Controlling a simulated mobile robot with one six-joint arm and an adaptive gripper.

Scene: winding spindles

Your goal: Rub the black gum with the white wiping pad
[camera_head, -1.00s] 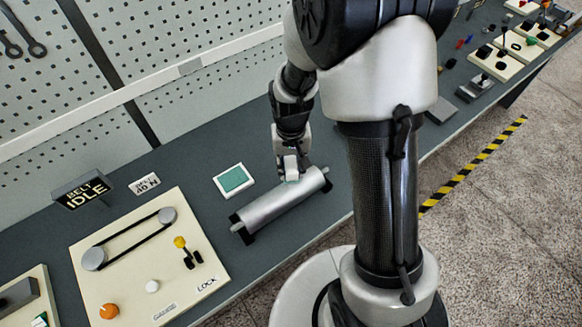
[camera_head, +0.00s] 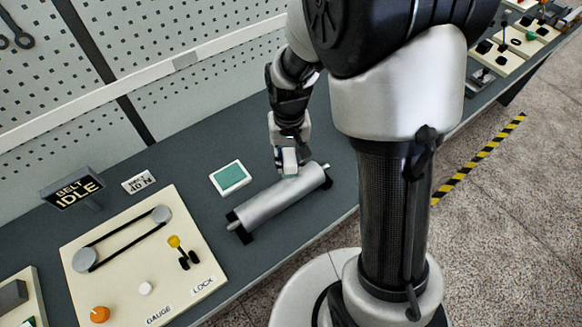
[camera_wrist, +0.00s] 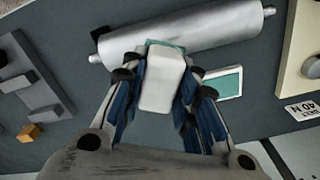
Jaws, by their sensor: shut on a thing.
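My gripper (camera_wrist: 160,88) is shut on the white wiping pad (camera_wrist: 163,80), a white block with a teal face edge showing at its far end. In the head view the pad (camera_head: 289,161) is at the back upper side of a silver roller (camera_head: 268,203), nearer its right end. The roller (camera_wrist: 205,30) also lies just beyond the pad in the wrist view. The pad overlaps the roller in both views; I cannot tell whether they touch. I see no black gum on the visible part of the roller; the surface behind the pad is hidden.
Black supports (camera_head: 238,228) hold the roller's ends. A white-rimmed tray with a green inside (camera_head: 231,178) lies left of my gripper. A cream belt panel (camera_head: 140,262) and a "BELT IDLE" sign (camera_head: 75,189) stand further left.

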